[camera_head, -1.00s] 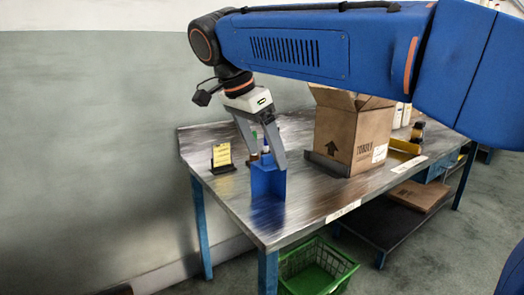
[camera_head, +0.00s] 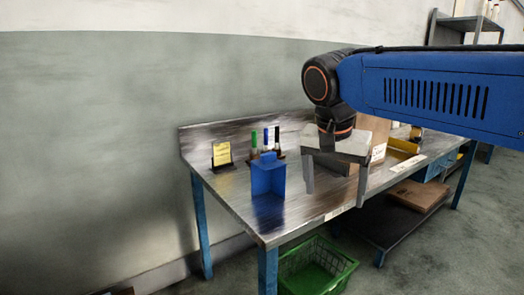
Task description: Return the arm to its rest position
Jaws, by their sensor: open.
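My gripper (camera_head: 336,198) is open and empty, its two fingers spread and pointing down. It hangs in front of the table's front edge and the cardboard box, to the right of the blue holder. My blue arm reaches in from the right edge of the picture. The table (camera_head: 225,190) has a shiny metal top and blue legs. The blue holder (camera_head: 268,178) stands upright on it, apart from my gripper. Several slim bottles or pens with green, blue and black tops (camera_head: 265,138) stand at the holder.
A yellow card on a dark stand (camera_head: 222,154) is left of the holder. The cardboard box (camera_head: 376,128) is mostly hidden behind my gripper and arm. A yellow item (camera_head: 404,146) lies farther right. A green basket (camera_head: 318,268) is on the floor.

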